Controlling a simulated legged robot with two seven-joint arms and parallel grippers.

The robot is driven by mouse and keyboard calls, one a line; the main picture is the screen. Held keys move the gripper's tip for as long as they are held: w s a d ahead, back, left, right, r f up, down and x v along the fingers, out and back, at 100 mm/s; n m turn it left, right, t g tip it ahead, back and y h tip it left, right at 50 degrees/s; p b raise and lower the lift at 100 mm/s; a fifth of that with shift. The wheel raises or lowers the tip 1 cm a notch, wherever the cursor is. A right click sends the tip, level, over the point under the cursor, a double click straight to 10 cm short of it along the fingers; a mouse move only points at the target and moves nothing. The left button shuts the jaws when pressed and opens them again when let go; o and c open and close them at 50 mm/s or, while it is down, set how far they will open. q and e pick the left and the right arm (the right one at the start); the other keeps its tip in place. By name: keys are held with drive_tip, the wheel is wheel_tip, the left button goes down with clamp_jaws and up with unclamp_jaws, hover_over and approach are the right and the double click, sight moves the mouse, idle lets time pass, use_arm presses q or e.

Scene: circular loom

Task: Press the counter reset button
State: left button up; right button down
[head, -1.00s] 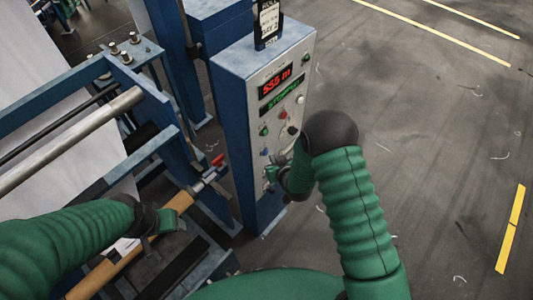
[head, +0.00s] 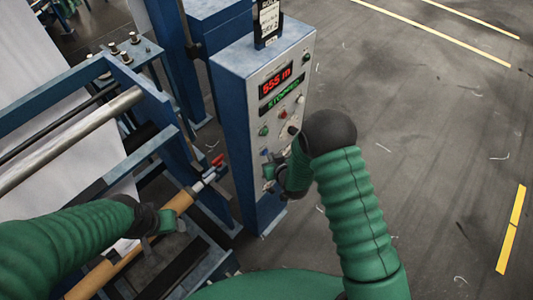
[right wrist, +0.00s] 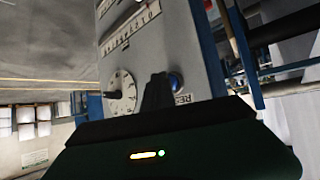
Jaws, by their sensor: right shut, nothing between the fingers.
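The control panel (head: 284,88) is a grey face on a blue cabinet. Its red display (head: 277,80) reads 555 m and the green one below reads STOPPED. The blue button (right wrist: 176,82) shows in the right wrist view beside a label starting "RES", partly hidden by my gripper. My right gripper (right wrist: 157,92) is shut and empty, its dark tip next to the blue button; I cannot tell whether they touch. In the head view my right gripper (head: 270,166) is at the panel's lower part. My left gripper (head: 166,219) is by the cardboard tube; its jaws are unclear.
A round dial with a black knob (right wrist: 115,94) is close beside my right gripper. The loom frame (head: 150,85) with rollers and the cardboard tube (head: 180,202) stands left of the cabinet. The floor (head: 430,130) right of it is open.

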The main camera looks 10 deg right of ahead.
drive_tip(key=shift+w+a, duration=0.1)
drive_tip(key=shift+w, duration=0.05)
idle(0.3)
drive_tip(key=shift+s+d, duration=0.55)
drive_tip(key=shift+s, duration=0.15)
drive_tip(key=s+d, duration=0.1)
drive_tip(key=s, duration=0.1)
drive_tip(key=s+d, duration=0.2)
idle(0.3)
idle(0.6)
